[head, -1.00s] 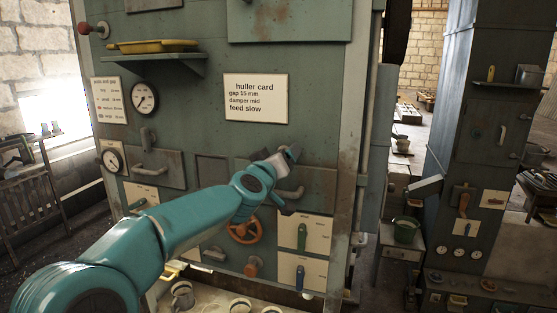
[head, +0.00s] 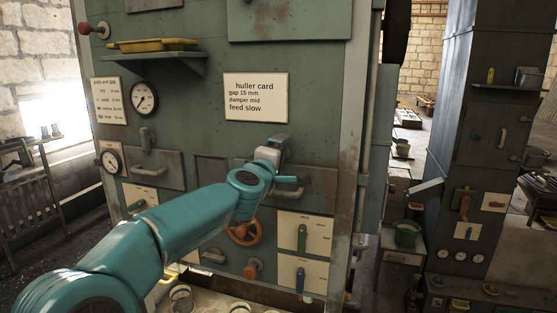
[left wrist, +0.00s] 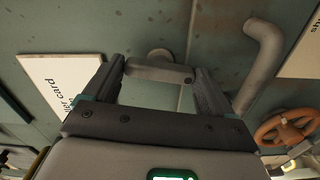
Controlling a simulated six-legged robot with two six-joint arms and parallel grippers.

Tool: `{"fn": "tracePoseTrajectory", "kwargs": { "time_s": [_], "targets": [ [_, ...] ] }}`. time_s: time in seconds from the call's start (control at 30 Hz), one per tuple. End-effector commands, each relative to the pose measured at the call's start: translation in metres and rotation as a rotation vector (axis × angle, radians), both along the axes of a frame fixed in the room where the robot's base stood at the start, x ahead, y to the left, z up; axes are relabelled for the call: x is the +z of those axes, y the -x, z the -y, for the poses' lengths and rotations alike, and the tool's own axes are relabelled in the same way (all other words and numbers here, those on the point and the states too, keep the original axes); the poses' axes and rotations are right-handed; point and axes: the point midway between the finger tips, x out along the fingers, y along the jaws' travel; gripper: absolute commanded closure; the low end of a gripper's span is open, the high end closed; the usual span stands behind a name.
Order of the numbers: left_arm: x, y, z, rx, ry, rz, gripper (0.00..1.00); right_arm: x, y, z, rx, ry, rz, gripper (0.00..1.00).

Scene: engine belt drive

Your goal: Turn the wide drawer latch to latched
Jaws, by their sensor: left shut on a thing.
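In the left wrist view the wide drawer latch, a grey lever with a rounded pivot end (left wrist: 158,68), lies crosswise between the two fingers of my left gripper (left wrist: 160,85). The gripper is shut on it. In the head view my left gripper (head: 272,152) is in front of the dark green panel and hides the latch, so its angle there cannot be told. The wide drawer (head: 318,184) is just below, with its grey bar handle (head: 290,192); the handle also shows in the wrist view (left wrist: 262,60). My right gripper is not in view.
An orange handwheel (head: 243,233) and green-handled (head: 302,237) and blue-handled (head: 300,278) levers sit below the drawer. The huller card (head: 256,97) is above my gripper. A second drawer (head: 152,168) with its own lever (head: 147,138) is at left.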

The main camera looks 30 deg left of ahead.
Motion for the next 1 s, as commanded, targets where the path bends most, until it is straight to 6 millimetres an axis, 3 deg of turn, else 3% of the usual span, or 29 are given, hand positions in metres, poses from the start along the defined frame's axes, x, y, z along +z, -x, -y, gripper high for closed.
{"fn": "tracePoseTrajectory", "kwargs": {
  "time_s": [0.3, 0.9, 0.93, 0.97, 1.0],
  "targets": [
    [-0.0011, -0.0002, 0.0001, 0.0, 0.135, 0.03, 0.45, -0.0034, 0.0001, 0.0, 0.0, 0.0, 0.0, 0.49],
    [-0.0009, -0.0002, 0.0001, 0.0, 0.173, 0.038, 0.45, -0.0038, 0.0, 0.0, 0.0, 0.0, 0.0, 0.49],
    [-0.0009, -0.0002, 0.0001, 0.0, 0.173, 0.038, 0.12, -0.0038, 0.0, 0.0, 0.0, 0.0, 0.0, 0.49],
    [-0.0009, -0.0002, 0.0001, 0.0, 0.173, 0.038, 0.02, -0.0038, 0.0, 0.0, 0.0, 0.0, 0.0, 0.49],
    [-0.0008, -0.0002, 0.0001, 0.0, 0.173, 0.038, 0.0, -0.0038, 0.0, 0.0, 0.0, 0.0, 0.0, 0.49]
  ]
}}
